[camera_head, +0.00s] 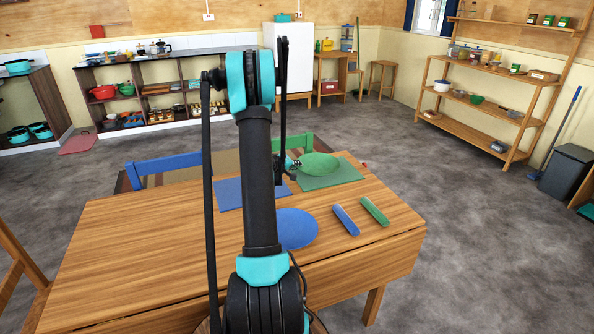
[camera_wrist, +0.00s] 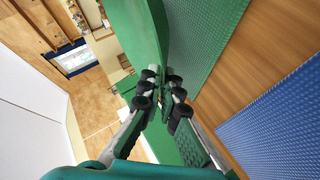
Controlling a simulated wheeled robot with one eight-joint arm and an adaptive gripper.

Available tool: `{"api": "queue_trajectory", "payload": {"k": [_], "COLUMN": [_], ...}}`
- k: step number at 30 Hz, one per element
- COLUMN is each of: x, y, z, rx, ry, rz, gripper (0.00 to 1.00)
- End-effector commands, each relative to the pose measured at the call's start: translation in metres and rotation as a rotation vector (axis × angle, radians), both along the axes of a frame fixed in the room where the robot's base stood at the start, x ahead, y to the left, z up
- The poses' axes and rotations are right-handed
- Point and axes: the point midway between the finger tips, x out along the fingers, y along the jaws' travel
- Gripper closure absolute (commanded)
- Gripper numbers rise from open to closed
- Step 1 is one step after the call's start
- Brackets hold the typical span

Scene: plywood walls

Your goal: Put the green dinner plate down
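The green dinner plate (camera_head: 319,164) is over the green placemat (camera_head: 345,174) at the table's far right side. My gripper (camera_head: 293,163) is at the plate's left edge. In the wrist view, the fingers of my gripper (camera_wrist: 166,88) are closed on the rim of the green plate (camera_wrist: 140,30), one on each side. The textured green placemat (camera_wrist: 210,35) lies close beside the plate in that view. I cannot tell whether the plate touches the mat. My arm hides part of the table in the head view.
A blue placemat (camera_head: 230,196) lies left of the green one. A blue plate (camera_head: 297,229), a blue folded napkin-like roll (camera_head: 345,220) and a green one (camera_head: 374,211) lie nearer. A blue chair (camera_head: 165,166) and a green chair (camera_head: 300,143) stand at the far edge.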

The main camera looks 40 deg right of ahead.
Motion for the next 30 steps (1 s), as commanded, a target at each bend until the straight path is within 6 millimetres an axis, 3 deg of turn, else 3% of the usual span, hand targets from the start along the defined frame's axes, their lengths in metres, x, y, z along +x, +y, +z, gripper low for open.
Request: {"api": "queue_trajectory", "payload": {"k": [6,15,19,30], "x": [0.0,0.0,0.0,0.0], "y": [0.0,0.0,0.0,0.001], "z": [-0.02,-0.022,-0.022,-0.018], "rx": [0.0,0.0,0.0,0.0], "ry": [0.0,0.0,0.0,0.0], "rz": [0.0,0.0,0.0,0.0], "gripper": [1.0,1.0,0.86,0.86]}}
